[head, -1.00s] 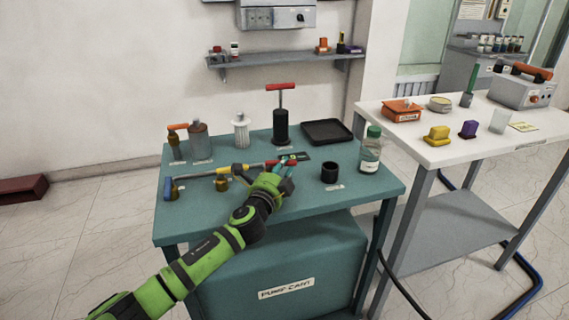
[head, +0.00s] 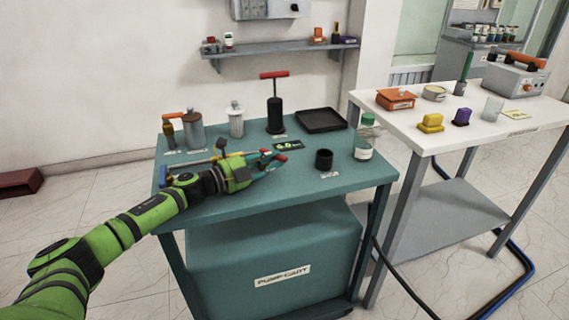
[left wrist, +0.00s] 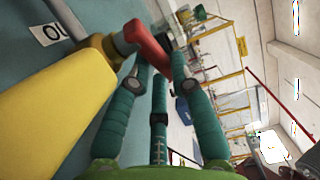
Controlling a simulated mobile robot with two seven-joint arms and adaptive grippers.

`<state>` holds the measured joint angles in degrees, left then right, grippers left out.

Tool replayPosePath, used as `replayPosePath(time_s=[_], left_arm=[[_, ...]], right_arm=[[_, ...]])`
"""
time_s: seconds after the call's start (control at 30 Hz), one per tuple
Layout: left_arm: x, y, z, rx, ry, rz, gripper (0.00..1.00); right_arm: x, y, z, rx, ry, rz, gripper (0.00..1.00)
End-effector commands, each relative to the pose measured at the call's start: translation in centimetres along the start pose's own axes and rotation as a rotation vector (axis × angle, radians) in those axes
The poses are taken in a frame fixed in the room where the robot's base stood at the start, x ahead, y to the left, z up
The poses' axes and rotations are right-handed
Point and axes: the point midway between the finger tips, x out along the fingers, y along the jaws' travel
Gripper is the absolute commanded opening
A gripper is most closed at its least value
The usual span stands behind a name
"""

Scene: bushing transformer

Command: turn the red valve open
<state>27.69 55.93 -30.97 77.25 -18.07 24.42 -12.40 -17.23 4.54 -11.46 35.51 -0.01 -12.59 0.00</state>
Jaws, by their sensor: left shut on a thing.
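The red valve handle (left wrist: 150,45) lies between the fingertips of my left gripper (left wrist: 160,65) in the left wrist view. It joins a thick yellow pipe part (left wrist: 55,115) at left. In the head view the left gripper (head: 270,161) is low over the teal cart top, pointing right, with a small red part of the valve (head: 280,158) showing at its fingertips. The left gripper is shut on the handle. The gripper and forearm hide most of the pipe in the head view. My right gripper is not in view.
A white table (head: 455,135) stands at right.

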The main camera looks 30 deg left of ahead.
Motion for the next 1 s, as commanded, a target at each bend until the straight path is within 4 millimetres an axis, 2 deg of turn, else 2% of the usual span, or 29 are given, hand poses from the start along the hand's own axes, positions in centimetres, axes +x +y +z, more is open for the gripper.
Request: replayPosePath(time_s=[0.5,0.53,0.87,1.0], left_arm=[[-0.6,0.0,0.3,-0.002,0.009,-0.001,0.00],[-0.6,0.0,0.3,-0.002,0.009,-0.001,0.33],[-0.5,-0.1,0.3,-0.001,0.009,-0.001,0.33],[-0.6,-1.2,0.4,0.004,0.009,-0.001,0.33]], right_arm=[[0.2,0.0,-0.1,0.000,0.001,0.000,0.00],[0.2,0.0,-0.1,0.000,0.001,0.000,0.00],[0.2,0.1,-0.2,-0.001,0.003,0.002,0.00],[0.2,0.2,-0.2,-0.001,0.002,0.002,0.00]])
